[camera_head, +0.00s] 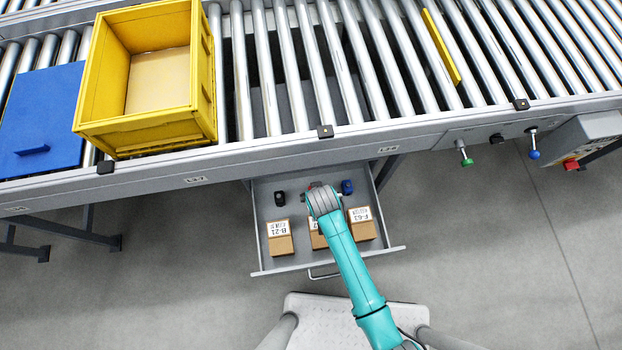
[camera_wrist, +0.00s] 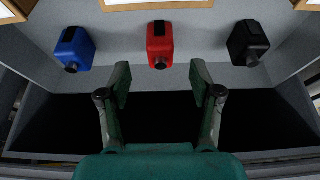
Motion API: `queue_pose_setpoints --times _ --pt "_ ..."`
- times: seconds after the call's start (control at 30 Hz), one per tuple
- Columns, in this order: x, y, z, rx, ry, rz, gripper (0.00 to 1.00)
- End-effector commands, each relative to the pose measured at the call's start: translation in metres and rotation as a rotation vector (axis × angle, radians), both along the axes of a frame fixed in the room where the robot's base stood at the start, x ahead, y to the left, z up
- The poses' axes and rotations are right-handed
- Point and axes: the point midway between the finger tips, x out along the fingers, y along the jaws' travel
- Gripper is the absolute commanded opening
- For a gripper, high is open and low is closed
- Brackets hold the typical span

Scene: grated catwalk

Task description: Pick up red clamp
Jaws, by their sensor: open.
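The red clamp (camera_wrist: 160,42) is a small block with a dark round knob, lying on the grey drawer floor in the wrist view. It sits between a blue clamp (camera_wrist: 74,46) on the left and a black clamp (camera_wrist: 248,42) on the right. My gripper (camera_wrist: 160,82) is open and empty, its two green fingers apart, with the red clamp beyond the gap between the fingertips. In the head view my arm hides nearly all of the red clamp. The blue clamp (camera_head: 347,187) and the black clamp (camera_head: 280,198) show on either side of my arm.
The open drawer (camera_head: 262,240) under the roller conveyor (camera_head: 300,75) also holds cardboard boxes, including one at left (camera_head: 280,240) and one at right (camera_head: 361,226). Its walls surround the clamps. A yellow crate (camera_head: 205,90) and a blue panel (camera_head: 40,115) are on the conveyor.

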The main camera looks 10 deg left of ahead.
Motion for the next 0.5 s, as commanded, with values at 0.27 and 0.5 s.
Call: queue_pose_setpoints --times 0.27,0.5 --pt "0.007 0.002 -0.018 0.000 0.001 0.000 0.65" --pt "0.021 0.007 -0.042 -0.001 0.002 0.000 0.65"
